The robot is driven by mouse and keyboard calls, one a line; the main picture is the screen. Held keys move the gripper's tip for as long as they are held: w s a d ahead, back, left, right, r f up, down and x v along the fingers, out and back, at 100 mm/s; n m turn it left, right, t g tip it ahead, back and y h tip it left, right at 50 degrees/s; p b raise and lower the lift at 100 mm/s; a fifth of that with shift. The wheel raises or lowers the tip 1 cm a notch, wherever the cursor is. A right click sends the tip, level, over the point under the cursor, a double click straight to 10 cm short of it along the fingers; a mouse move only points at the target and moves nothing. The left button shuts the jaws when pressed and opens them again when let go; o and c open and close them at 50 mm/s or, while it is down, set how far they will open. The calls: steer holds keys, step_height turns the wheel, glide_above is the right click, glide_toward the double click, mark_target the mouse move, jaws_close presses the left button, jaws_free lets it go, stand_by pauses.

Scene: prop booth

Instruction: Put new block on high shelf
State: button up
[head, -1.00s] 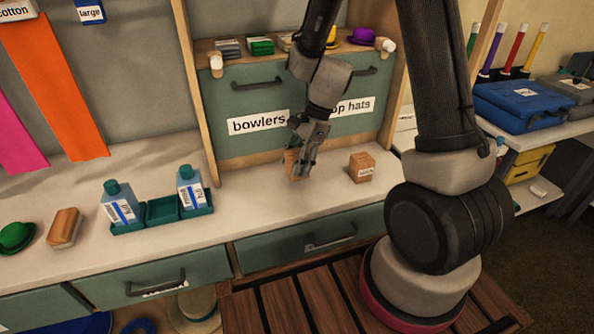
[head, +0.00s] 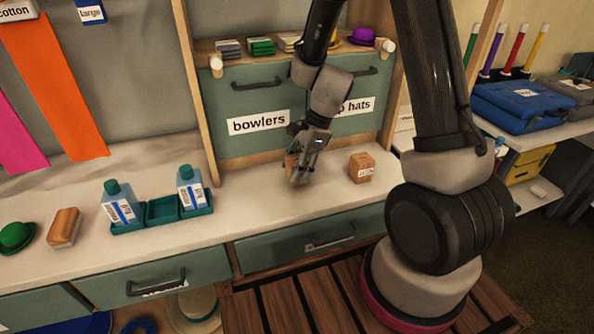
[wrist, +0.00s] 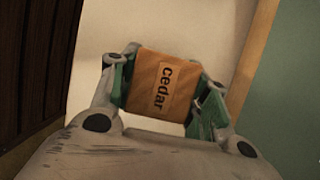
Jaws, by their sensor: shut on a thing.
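My gripper (head: 303,166) is over the counter in the head view, in front of the green cabinet. It is shut on a wooden block (wrist: 157,84), which reads "cedar" in the wrist view, between the green-padded fingers. In the head view the held block is mostly hidden by the fingers; I cannot tell whether it touches the counter. A second wooden block (head: 362,167) with a small label sits on the counter to the right of my gripper. The shelf (head: 290,61) above the "bowlers" and "top hats" doors holds stacked cloths and hats.
Two blue bottles (head: 118,203) stand in a teal tray (head: 163,211) with an empty middle slot. White pegs (head: 216,66) stand at the shelf's ends. The counter between tray and gripper is clear.

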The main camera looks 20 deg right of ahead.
steer(key=shift+f, duration=0.6)
steer(key=o, duration=1)
steer(key=shift+f, duration=0.15)
steer(key=v, duration=1.2)
steer(key=s+d+r+n+t+h, duration=0.1)
steer(key=s+d+r+n, duration=0.2)
steer(key=s+r+n, duration=0.2)
steer(key=s+d+r+n+t+h, duration=0.1)
steer(key=s+d+r+n+h, duration=0.1)
steer(key=s+d+r+n, duration=0.2)
steer(key=s+d+r+n+t+h, duration=0.1)
steer(key=s+d+r+n+t, duration=0.1)
steer(key=s+r+n, duration=0.5)
steer(key=shift+s+d+r+n, duration=0.1)
steer(key=shift+s+d+n, duration=0.2)
steer(key=shift+s, duration=0.2)
steer(key=shift+s+d+n, duration=0.15)
steer(key=shift+s+n, duration=0.2)
steer(key=shift+s, duration=0.15)
steer(key=shift+s+d+r+n, duration=0.1)
steer(key=shift+s+d+n, duration=0.2)
steer(key=shift+s, duration=0.2)
